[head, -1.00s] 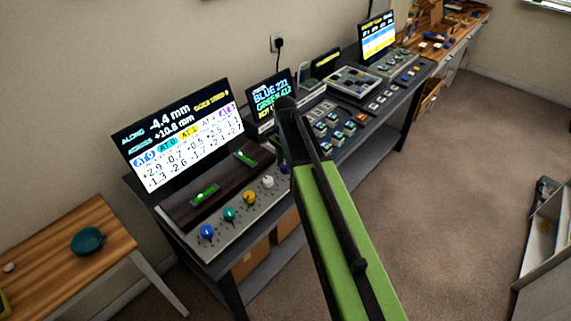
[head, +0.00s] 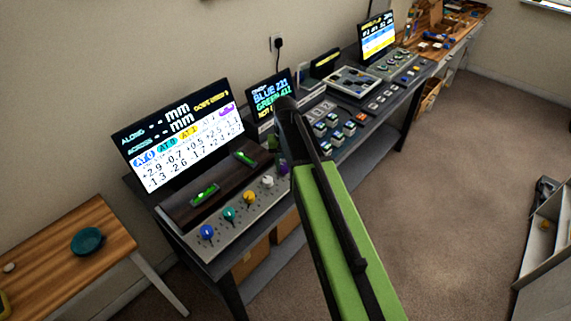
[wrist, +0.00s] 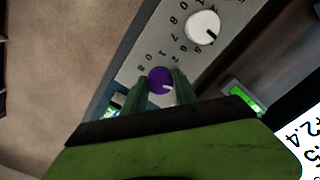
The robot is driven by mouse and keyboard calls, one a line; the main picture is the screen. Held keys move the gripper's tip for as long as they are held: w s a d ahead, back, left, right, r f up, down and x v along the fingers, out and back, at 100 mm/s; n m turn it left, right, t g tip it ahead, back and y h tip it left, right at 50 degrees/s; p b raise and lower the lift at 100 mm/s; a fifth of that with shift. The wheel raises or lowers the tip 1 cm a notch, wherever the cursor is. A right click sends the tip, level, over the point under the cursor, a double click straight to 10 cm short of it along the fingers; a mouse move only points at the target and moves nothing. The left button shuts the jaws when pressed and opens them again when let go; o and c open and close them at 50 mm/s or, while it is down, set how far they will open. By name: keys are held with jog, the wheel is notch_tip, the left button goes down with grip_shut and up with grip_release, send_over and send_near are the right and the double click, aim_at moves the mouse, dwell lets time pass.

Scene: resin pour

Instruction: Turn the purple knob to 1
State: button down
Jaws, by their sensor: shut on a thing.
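The purple knob (wrist: 159,81) sits on the grey panel, between the two dark green fingers of my gripper (wrist: 160,90) in the wrist view. The fingers are shut on it. A pale pointer mark shows on the knob's lower right side in that view. Digits are printed around the knob, with a 1 and a 0 among them, but most are partly hidden or too small to read surely. In the head view the purple knob (head: 284,169) shows only as a sliver beside my green arm, and the fingertips are hidden.
A white knob (wrist: 203,28) is beside the purple one; yellow (head: 249,197), teal (head: 229,214) and blue (head: 207,232) knobs continue the row. A large screen (head: 180,135) stands at the back.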

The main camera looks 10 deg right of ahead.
jog(key=n, duration=0.5)
jog(key=shift+w+n, duration=0.15)
jog(key=shift+n, duration=0.15)
jog(key=n, duration=1)
jog(key=shift+n, duration=2.5)
jog(key=c, duration=1)
grip_release()
jog(key=shift+o, duration=0.2)
